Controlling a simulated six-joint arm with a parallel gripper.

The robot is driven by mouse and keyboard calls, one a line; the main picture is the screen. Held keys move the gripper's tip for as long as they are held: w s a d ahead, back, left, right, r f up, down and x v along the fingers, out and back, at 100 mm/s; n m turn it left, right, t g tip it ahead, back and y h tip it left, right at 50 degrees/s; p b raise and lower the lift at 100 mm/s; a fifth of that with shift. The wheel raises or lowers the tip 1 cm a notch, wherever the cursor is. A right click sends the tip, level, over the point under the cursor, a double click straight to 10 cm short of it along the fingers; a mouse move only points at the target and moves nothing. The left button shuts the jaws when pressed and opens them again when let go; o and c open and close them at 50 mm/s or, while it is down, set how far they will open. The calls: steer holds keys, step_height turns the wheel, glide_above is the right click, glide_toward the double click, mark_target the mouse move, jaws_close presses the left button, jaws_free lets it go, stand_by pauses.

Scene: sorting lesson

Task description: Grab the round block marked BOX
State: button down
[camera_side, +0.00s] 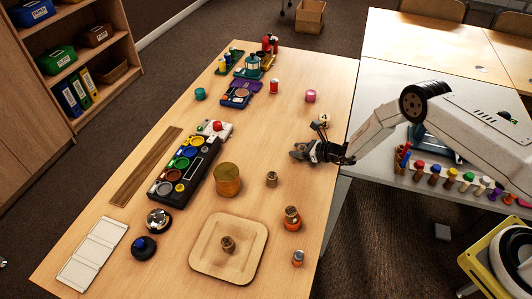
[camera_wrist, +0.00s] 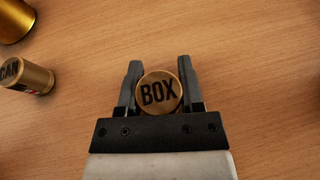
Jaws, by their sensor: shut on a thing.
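The round block marked BOX (camera_wrist: 159,92) is brass-coloured with black letters on its top face. In the wrist view it sits between the two fingers of my gripper (camera_wrist: 159,85), which is shut on it. In the side view my gripper (camera_side: 303,151) is low over the right part of the wooden table, and I cannot make out the block there. A gap between block and table, if any, cannot be judged.
A brass block marked CAN (camera_wrist: 30,76) stands to the left in the wrist view. An amber cylinder (camera_side: 228,180) is left of my gripper. A square wooden tray (camera_side: 203,258) bears a small brass block (camera_side: 228,244). A console with coloured buttons (camera_side: 205,160) lies farther left.

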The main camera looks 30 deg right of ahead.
steer(key=shift+r, duration=0.1)
steer(key=shift+r, duration=1.15)
steer(key=s+d+r, duration=0.1)
steer(key=s+r, duration=0.9)
steer(key=s, duration=0.4)
steer(key=shift+r, duration=0.25)
steer(key=shift+d, duration=0.1)
